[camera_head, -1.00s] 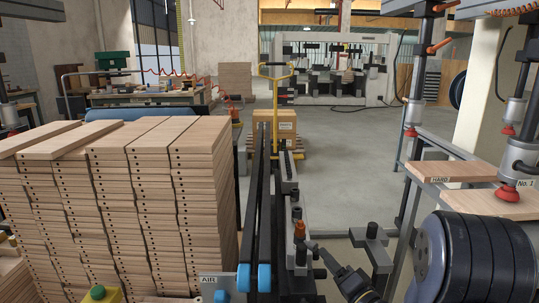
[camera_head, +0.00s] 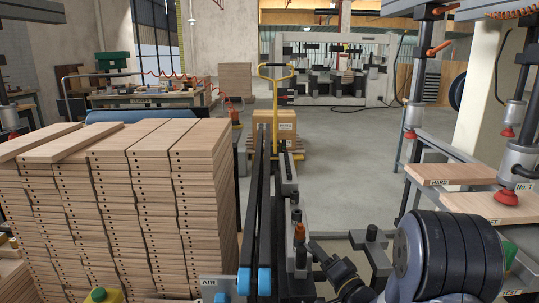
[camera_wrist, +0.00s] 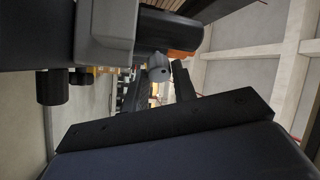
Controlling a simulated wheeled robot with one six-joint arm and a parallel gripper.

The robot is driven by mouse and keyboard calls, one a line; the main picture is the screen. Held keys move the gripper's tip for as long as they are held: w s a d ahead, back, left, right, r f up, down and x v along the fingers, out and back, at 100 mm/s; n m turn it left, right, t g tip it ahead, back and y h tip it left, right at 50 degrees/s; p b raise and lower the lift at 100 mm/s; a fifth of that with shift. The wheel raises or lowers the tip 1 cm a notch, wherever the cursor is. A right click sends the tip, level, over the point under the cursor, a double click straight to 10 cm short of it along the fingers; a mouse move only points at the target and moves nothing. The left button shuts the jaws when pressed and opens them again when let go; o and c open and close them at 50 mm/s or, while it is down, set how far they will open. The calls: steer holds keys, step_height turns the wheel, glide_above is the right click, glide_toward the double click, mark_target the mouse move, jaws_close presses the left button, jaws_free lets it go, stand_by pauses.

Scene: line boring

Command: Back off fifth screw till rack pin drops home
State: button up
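A grey machine bar (camera_head: 289,200) runs away from me beside two long black rails with blue ends. Black knob-like parts stand along it, and an orange-topped part (camera_head: 299,231) sits near its close end. I cannot tell which of these is the fifth screw, and I cannot make out the rack pin. My gripper (camera_head: 316,249) is just right of the orange-topped part, low over the bar's near end; whether they touch is unclear. Its fingers are too small and dark to read. The wrist view shows an orange piece (camera_wrist: 182,53) beside dark cylinders, close to dark and grey bodies.
A tall stack of drilled boards (camera_head: 125,200) stands left of the rails (camera_head: 264,205). A black-topped grey post (camera_head: 371,235) stands right of my gripper. A yellow pallet truck (camera_head: 277,95) with cartons is behind; open floor lies beyond.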

jaws_close()
steer(key=shift+f+n+b, duration=0.2)
steer(key=shift+n+b, duration=0.2)
steer(key=shift+b, duration=0.25)
steer(key=n+y+b, duration=0.1)
steer(key=n+b, duration=0.1)
steer(key=b, duration=0.1)
steer(key=shift+n, duration=0.3)
steer(key=shift+r+n+b, duration=0.15)
steer(key=shift+n+b, duration=0.15)
steer(key=shift+b, duration=0.1)
steer(key=o, duration=0.5)
jaws_free()
steer(key=shift+b+v, duration=0.55)
steer(key=shift+v, duration=2.45)
